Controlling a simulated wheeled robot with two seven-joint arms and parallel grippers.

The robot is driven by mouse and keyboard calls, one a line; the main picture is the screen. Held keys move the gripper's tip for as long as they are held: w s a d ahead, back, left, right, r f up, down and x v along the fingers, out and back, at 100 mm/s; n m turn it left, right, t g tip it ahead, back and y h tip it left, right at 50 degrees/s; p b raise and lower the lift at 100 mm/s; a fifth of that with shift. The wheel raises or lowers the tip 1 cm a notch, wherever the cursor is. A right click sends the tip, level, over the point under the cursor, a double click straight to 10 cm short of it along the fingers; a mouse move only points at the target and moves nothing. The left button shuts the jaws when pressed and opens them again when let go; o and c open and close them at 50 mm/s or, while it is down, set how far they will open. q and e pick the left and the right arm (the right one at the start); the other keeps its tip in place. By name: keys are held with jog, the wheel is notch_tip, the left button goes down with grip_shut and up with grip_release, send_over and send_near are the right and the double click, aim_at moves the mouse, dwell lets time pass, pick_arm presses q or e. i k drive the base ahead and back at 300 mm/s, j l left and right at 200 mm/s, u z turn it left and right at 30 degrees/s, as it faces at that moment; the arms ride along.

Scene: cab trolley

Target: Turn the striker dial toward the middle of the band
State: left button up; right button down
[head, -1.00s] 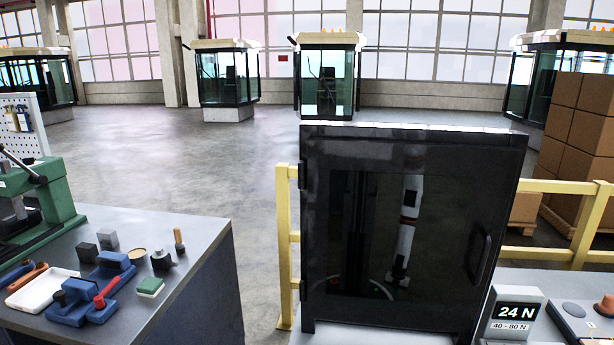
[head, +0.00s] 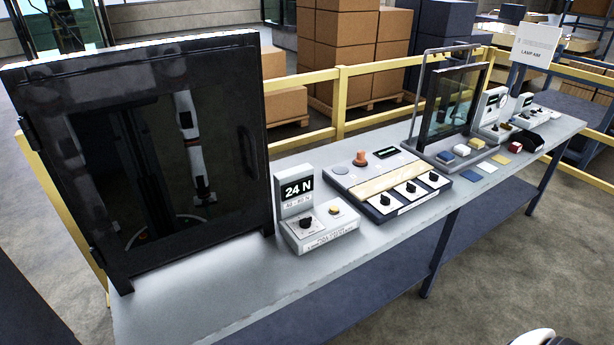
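A small grey-white unit (head: 318,238) stands on the grey bench, just right of the dark cabinet. Its upright display (head: 298,190) reads 24 N, with a smaller line of print below that is hard to read now; a second ago it read 40 - 80 N. A black dial (head: 306,222) sits on the unit's sloped top, beside a yellow button (head: 335,210). I cannot make out the dial's pointer. Nothing touches the dial. Neither of my grippers shows in the head view. A white and black rounded piece at the bottom right edge may be part of my arm.
The dark glass-doored cabinet (head: 150,150) stands left of the unit. To the right are a panel with several black knobs (head: 390,190), a framed glass screen (head: 448,105) and small coloured blocks. Bare bench (head: 230,270) lies in front. A yellow rail (head: 340,100) runs behind.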

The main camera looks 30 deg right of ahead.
aim_at(305, 224)
jog(key=z, duration=0.95)
